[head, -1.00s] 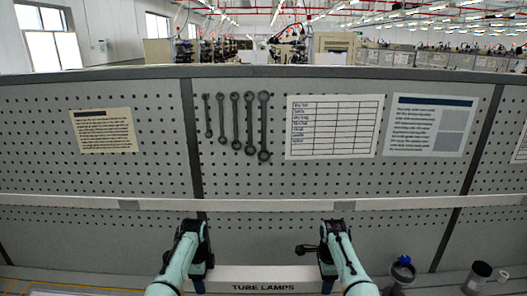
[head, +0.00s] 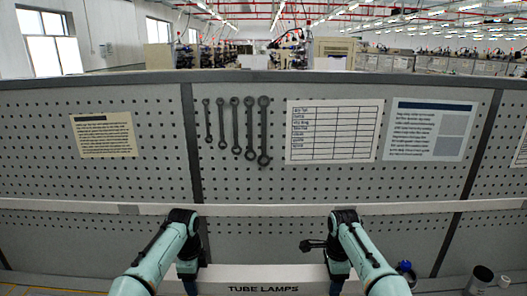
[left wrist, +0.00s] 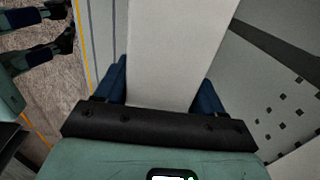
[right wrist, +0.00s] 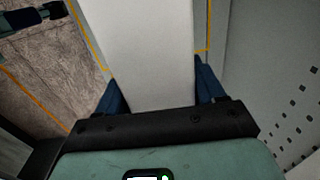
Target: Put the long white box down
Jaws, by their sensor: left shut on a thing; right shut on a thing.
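The long white box (head: 263,276), labelled "TUBE LAMPS", lies level across the bottom middle of the head view. Its lower part is cut off by the frame edge. My left gripper (head: 190,283) is shut on the box towards its left end, and my right gripper (head: 338,283) is shut on it towards its right end. In the left wrist view the box (left wrist: 175,50) runs between the blue fingers. It also fills the gap between the fingers in the right wrist view (right wrist: 150,50). What lies directly beneath the box is hidden in the head view.
A grey pegboard wall (head: 400,232) with a pale rail (head: 270,208) stands behind the box. Wrenches (head: 237,130) and paper sheets hang on it. A grey bottle with a blue cap (head: 405,272) and a dark cup (head: 478,279) stand at the lower right.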

